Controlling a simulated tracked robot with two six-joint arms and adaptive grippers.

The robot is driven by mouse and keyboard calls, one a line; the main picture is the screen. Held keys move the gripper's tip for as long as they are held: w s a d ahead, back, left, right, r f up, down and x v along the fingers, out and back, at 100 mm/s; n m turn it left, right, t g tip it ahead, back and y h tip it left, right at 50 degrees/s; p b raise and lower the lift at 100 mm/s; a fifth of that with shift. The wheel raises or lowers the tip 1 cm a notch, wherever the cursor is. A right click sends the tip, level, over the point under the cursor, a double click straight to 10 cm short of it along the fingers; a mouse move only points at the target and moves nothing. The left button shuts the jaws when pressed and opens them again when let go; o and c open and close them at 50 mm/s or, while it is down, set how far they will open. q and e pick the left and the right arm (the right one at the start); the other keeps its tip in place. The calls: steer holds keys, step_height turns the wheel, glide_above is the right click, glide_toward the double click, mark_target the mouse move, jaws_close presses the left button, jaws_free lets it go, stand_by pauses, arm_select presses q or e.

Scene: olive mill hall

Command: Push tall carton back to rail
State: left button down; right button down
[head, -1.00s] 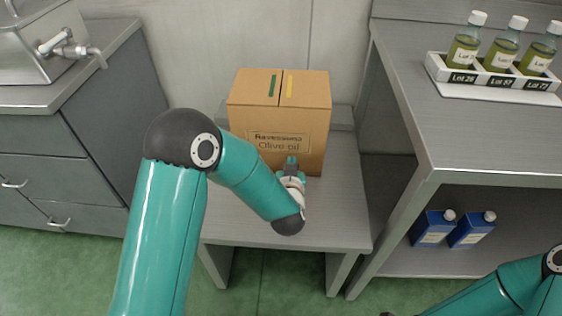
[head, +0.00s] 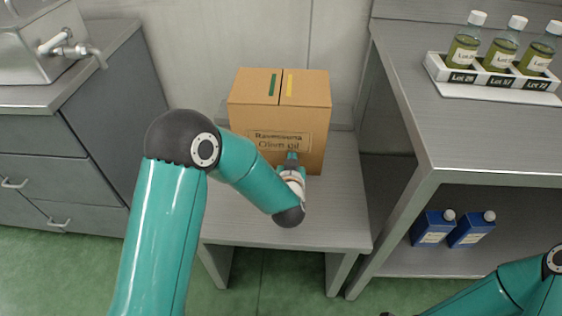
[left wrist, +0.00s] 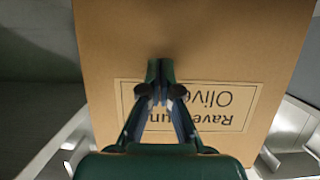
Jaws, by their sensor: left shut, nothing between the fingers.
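The tall brown carton (head: 281,118) stands upright on a low grey table (head: 335,200), near its back. It has a green and a yellow strip on top and an olive oil label on its front. My left gripper (head: 291,157) is shut and empty, with its fingertips at the carton's front face near the label; contact looks likely but is hard to confirm. In the left wrist view the carton (left wrist: 205,45) fills most of the picture, and the shut fingers (left wrist: 160,70) overlap its label. The rail (head: 342,117) shows partly behind the carton. My right gripper is not in view.
A grey bench (head: 480,130) on the right bears a white rack (head: 490,78) with bottles of green oil. Two blue containers (head: 433,229) stand on its lower shelf. A drawer cabinet (head: 60,150) stands left. The table's front is clear.

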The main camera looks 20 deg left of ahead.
mark_target(292, 151)
arm_select(q)
steer(key=shift+w+a, duration=0.25)
steer(key=shift+w, duration=0.55)
steer(key=shift+w+a, duration=0.2)
steer(key=shift+w, duration=0.55)
steer(key=shift+s+d+b, duration=0.25)
steer(key=shift+s+d, duration=0.1)
steer(key=shift+s, duration=0.8)
steer(key=shift+s+d+b, duration=0.2)
steer(key=shift+s+d, duration=0.1)
steer(key=shift+s, duration=0.85)
steer(key=shift+s+d+b, duration=0.25)
steer(key=shift+s+d, duration=0.1)
steer(key=shift+s, duration=0.8)
steer(key=shift+r, duration=0.1)
